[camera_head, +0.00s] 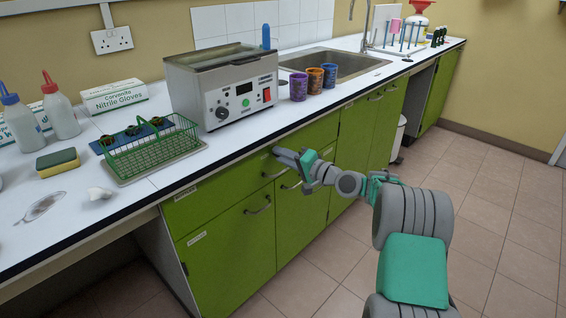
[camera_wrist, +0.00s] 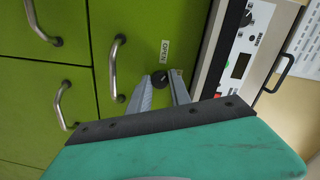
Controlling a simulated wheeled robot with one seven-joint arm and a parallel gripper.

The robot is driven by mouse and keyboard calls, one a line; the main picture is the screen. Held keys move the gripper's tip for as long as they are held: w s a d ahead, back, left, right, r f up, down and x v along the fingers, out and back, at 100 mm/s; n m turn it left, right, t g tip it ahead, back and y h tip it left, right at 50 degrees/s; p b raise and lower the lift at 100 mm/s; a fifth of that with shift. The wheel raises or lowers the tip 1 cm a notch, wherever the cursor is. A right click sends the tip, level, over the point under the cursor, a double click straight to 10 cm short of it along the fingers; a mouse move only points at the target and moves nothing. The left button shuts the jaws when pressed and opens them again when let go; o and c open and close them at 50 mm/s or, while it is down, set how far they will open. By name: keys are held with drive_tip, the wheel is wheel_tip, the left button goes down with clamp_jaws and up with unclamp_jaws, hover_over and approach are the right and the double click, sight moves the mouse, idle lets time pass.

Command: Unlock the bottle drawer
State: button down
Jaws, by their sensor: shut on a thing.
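A small dark round knob (camera_wrist: 160,76) sits on the green drawer front (camera_wrist: 137,38) in the wrist view, beside a white label reading OPEN (camera_wrist: 165,49). My gripper (camera_wrist: 164,79) has one finger on each side of the knob and is shut on it. The drawer's curved metal handle (camera_wrist: 117,65) lies left of the fingers, apart from them. In the head view my gripper (camera_head: 277,153) is at the upper part of the drawer front (camera_head: 225,192), just under the worktop edge. The knob is hidden there behind the fingers.
Above the gripper, a metal bath (camera_head: 222,85) with a control panel stands on the worktop, with three patterned cups (camera_head: 314,80) to its right. A green wire rack (camera_head: 152,148) is left of it. Cupboard handles (camera_head: 258,206) project below. The floor (camera_head: 480,230) at right is clear.

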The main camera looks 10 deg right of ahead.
drive_tip(key=n+b, duration=0.4)
drive_tip(key=shift+f+n, duration=0.2)
drive_tip(key=shift+n, duration=0.1)
drive_tip(key=shift+r+n+h+b, duration=0.1)
drive_tip(key=shift+n+h+b, duration=0.2)
drive_tip(key=shift+n+b, duration=0.3)
drive_tip(key=shift+r, duration=0.1)
drive_tip(key=c, duration=1.2)
unclamp_jaws()
drive_tip(key=p+v, duration=0.1)
drive_tip(key=v, duration=0.6)
drive_tip(key=shift+s+d, duration=0.25)
drive_tip(key=shift+s, duration=0.1)
